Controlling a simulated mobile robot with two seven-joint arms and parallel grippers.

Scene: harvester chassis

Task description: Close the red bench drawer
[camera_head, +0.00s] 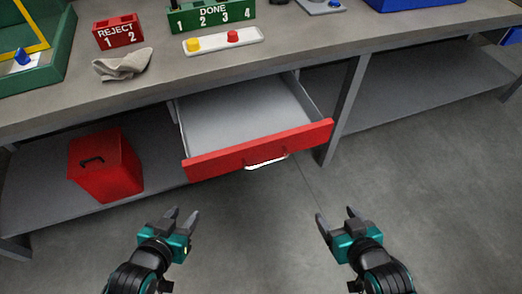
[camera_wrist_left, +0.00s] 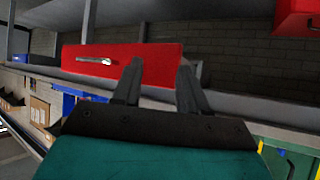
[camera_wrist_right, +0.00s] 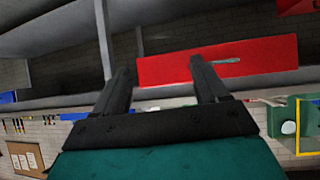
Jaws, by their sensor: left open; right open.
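The red bench drawer (camera_head: 222,159) hangs under the grey bench and is pulled out, with its empty grey inside showing in the head view. Its silver handle (camera_head: 266,162) is on the red front. The red front also shows in the left wrist view (camera_wrist_left: 158,64) and in the right wrist view (camera_wrist_right: 160,70). My left gripper (camera_head: 181,217) is open and empty, in front of and below the drawer's left part. My right gripper (camera_head: 336,218) is open and empty, in front of and below its right end. Neither touches the drawer.
A red box with a black handle (camera_head: 105,170) stands on the lower shelf, left of the drawer. A bench leg (camera_head: 345,110) is just right of it. On the bench top (camera_head: 300,47) are a REJECT block (camera_head: 118,32), a DONE block (camera_head: 212,14), a cloth (camera_head: 122,65) and a button panel (camera_head: 222,41). The floor in front is clear.

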